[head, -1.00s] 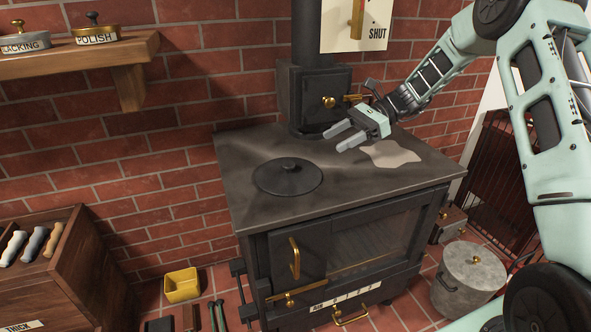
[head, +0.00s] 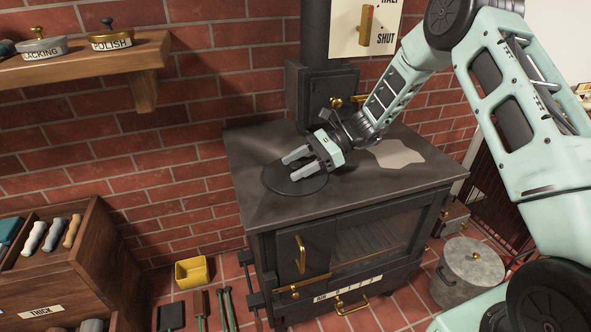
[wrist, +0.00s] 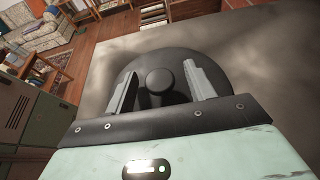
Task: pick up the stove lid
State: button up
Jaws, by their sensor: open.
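The stove lid (head: 283,184) is a dark round disc lying flat on the top of the black stove (head: 262,211). In the wrist view the lid (wrist: 158,62) shows a round knob (wrist: 159,81) at its middle, lying between the fingers as seen from there. My gripper (head: 292,166) is open and empty over the lid in the head view. It hides part of the lid and its knob there. In the wrist view my gripper (wrist: 158,75) has one finger on each side of the knob. I cannot tell how high the fingers are above the lid.
A pale patch (head: 396,153) lies on the stove top to the right. The flue box (head: 322,92) stands at the stove's back, against the brick wall. A shelf with tins (head: 110,41) is at upper left. A yellow box (head: 193,271) and a lidded bucket (head: 468,273) are on the floor.

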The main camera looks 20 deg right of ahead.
jog(key=shift+a+f, duration=0.15)
jog(key=shift+a, duration=0.1)
grip_shut()
jog(key=shift+r, duration=0.2)
